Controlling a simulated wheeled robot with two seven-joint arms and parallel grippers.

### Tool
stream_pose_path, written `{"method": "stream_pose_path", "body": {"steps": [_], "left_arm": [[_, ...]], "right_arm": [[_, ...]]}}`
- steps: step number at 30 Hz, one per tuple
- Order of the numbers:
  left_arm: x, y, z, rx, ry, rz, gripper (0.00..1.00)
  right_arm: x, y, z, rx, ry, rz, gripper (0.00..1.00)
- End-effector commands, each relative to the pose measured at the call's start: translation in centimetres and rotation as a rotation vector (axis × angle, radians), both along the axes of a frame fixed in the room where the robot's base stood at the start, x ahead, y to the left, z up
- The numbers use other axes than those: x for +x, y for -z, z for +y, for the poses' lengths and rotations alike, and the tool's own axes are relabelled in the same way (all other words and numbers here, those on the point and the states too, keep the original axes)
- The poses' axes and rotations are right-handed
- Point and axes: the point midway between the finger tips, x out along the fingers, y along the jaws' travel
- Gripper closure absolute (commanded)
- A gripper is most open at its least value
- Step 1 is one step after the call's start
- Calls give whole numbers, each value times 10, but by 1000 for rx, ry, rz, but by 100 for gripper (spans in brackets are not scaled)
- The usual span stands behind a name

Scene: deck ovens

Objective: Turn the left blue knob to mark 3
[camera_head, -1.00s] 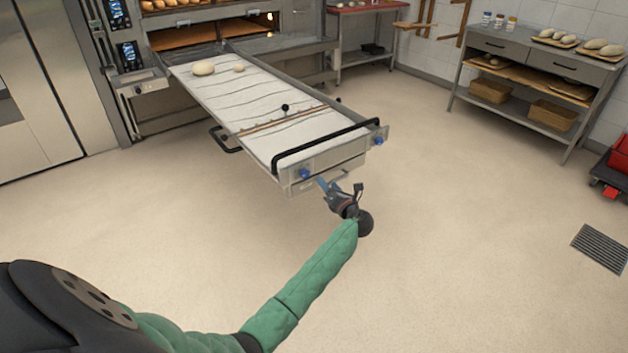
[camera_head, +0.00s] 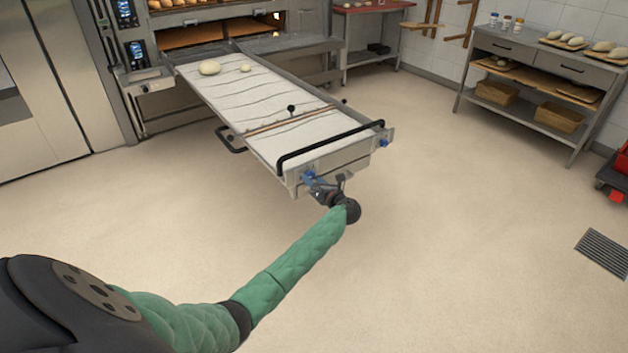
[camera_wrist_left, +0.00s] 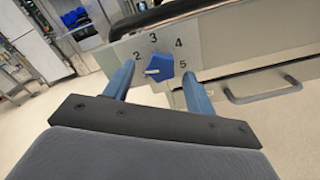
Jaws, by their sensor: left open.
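The left blue knob (camera_head: 309,175) sits on the front end plate of the long loader. In the left wrist view the blue knob (camera_wrist_left: 160,66) has a pale pointer toward its left, near mark 2. Marks 2, 3, 4 and 5 show around it on the grey plate (camera_wrist_left: 213,52), with 3 (camera_wrist_left: 153,37) at the top. My left gripper (camera_head: 316,183) is at the knob, and in the wrist view its two blue fingers (camera_wrist_left: 158,84) stand open on either side of it, with gaps visible. A second blue knob (camera_head: 383,142) is on the right of the loader's end. My right gripper is not seen.
A black bar handle (camera_head: 330,145) runs across the loader's end above the knobs. A metal handle (camera_wrist_left: 262,95) juts out right of the plate in the wrist view. Two dough pieces lie on the loader's white cloth (camera_head: 240,97).

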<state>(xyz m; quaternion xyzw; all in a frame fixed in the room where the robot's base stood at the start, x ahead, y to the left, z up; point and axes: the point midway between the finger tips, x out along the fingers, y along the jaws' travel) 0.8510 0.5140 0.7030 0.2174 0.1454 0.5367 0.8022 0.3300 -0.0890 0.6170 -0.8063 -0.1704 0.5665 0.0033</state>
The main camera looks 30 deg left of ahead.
Motion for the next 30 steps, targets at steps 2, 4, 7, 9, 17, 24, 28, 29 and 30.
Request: {"method": "stream_pose_path", "body": {"steps": [2,4,7,9,17,24,28,29,30], "left_arm": [[1,0,2,0,1,0,44],[1,0,2,-1,1,-1,44],[1,0,2,-1,1,-1,44],[1,0,2,-1,1,-1,44],[1,0,2,-1,1,-1,89],[1,1,1,4,1,10,89],[1,2,1,12,2,36,89],[0,2,1,15,0,46,89],[0,2,0,19,1,58,89]], "right_arm": [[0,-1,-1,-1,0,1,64],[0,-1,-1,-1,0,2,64],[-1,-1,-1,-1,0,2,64],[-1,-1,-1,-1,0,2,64],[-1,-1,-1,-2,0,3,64],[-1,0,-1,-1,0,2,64],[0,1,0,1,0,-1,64],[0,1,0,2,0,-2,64],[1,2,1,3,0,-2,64]]}}
